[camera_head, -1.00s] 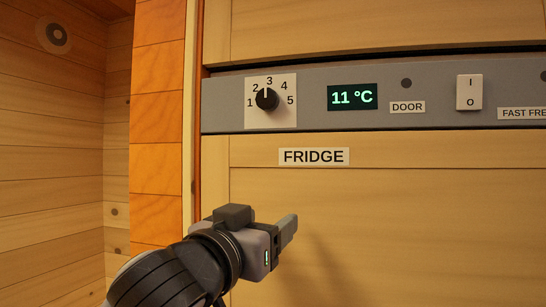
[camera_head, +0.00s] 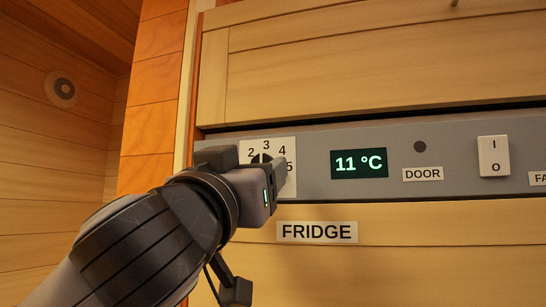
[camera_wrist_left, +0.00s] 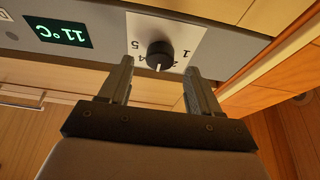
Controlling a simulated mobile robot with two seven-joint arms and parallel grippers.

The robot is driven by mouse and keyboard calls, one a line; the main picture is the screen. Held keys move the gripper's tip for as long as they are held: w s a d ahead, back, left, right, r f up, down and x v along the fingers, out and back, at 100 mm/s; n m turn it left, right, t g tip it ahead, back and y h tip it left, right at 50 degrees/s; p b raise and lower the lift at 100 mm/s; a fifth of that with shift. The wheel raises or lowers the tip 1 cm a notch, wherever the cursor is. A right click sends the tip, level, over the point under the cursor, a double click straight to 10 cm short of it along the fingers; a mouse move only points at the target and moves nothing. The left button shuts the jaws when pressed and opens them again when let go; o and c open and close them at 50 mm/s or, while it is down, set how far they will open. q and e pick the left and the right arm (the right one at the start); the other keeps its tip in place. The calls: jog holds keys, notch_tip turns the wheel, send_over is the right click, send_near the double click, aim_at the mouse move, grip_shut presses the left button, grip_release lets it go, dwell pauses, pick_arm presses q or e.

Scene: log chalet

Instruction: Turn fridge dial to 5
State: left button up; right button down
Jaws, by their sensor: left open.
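The fridge dial (camera_head: 262,157) is a small black knob on a white plate numbered 1 to 5. In the head view my left gripper covers much of it. In the left wrist view, which is turned over, the dial (camera_wrist_left: 160,52) shows clearly with its white pointer toward the 3. My left gripper (camera_head: 281,172) is in front of the plate's lower part. In the wrist view its two fingers (camera_wrist_left: 158,76) are apart, one on each side of the dial's line, with a gap to the knob and nothing between them. My right gripper is not in view.
The grey panel (camera_head: 318,139) also carries a display (camera_head: 359,163) reading 11 °C, a DOOR label (camera_head: 422,174) with a dark round spot above, and a white rocker switch (camera_head: 494,156). A FRIDGE label (camera_head: 317,232) is below. An orange wooden wall edge (camera_head: 153,100) stands left of the panel.

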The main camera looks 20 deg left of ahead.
aim_at(260, 158)
pick_arm(q)
jog(key=x, duration=0.2)
jog(key=shift+w+r+p, duration=0.1)
jog(key=shift+w+p, duration=0.1)
jog(key=shift+p, duration=0.1)
jog(key=c, duration=1)
jog(key=shift+c, duration=0.2)
